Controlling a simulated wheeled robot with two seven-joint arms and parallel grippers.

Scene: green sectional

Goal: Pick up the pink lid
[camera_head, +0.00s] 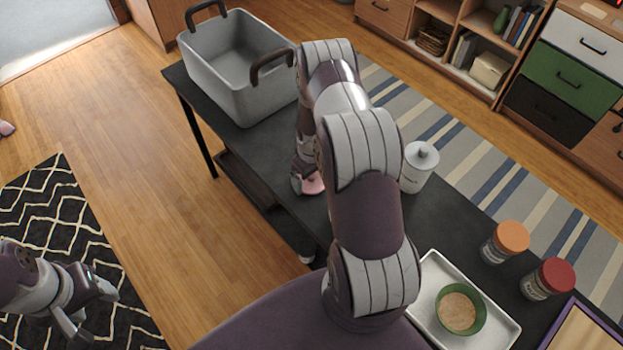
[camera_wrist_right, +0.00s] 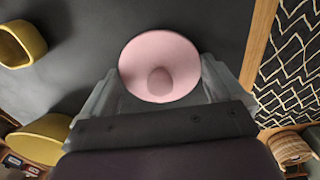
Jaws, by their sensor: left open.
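The pink lid (camera_wrist_right: 159,62) is round with a small knob and shows between the two fingers of my right gripper (camera_wrist_right: 160,85) in the right wrist view. The fingers stand at its left and right edges; whether they press on it I cannot tell. In the head view a bit of the pink lid (camera_head: 314,184) shows beside my right gripper (camera_head: 301,181), low over the dark table (camera_head: 262,150); my right arm hides much around it. My left gripper (camera_head: 84,317) is open and empty at the lower left, over the patterned rug, away from the table.
A grey bin with brown handles (camera_head: 215,85) stands at the table's far end. A white lidded jar (camera_head: 419,166) is right of my arm. An orange-lidded jar (camera_head: 504,243), a red-lidded jar (camera_head: 547,279) and a white tray (camera_head: 489,327) with a green bowl (camera_head: 480,318) are nearer.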

